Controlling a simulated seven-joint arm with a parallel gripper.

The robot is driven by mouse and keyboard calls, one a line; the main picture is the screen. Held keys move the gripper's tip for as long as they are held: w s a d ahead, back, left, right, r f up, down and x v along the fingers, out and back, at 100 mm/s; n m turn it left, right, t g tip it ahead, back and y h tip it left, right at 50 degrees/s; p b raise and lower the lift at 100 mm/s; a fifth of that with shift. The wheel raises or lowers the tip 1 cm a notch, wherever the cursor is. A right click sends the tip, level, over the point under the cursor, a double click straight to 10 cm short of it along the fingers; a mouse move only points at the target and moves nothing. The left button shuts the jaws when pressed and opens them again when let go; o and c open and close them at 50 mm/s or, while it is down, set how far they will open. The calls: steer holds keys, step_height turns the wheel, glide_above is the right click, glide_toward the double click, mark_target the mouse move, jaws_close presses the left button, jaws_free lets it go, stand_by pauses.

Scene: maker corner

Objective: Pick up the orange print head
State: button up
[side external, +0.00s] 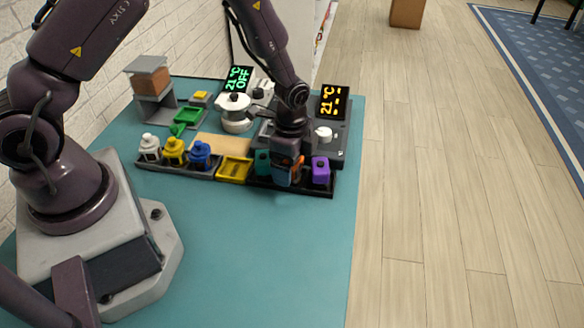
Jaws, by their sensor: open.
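The orange print head (297,176) sits in the dark tray (262,184) near the right edge of the teal table, between a teal print head (262,162) and a purple print head (320,170). Only small orange parts of it show. My gripper (287,172) points down right at it and covers most of it. The gripper is open; its fingers are partly lost against the dark tray, and I cannot tell whether they touch the print head.
Left of the tray are a yellow tray (235,170) and white, yellow and blue bottles (173,152). The table's front (255,250) is clear.

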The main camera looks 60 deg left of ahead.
steer(key=shift+f, duration=0.1)
steer(key=shift+c, duration=0.2)
steer(key=c, duration=1)
steer(key=shift+c, duration=0.2)
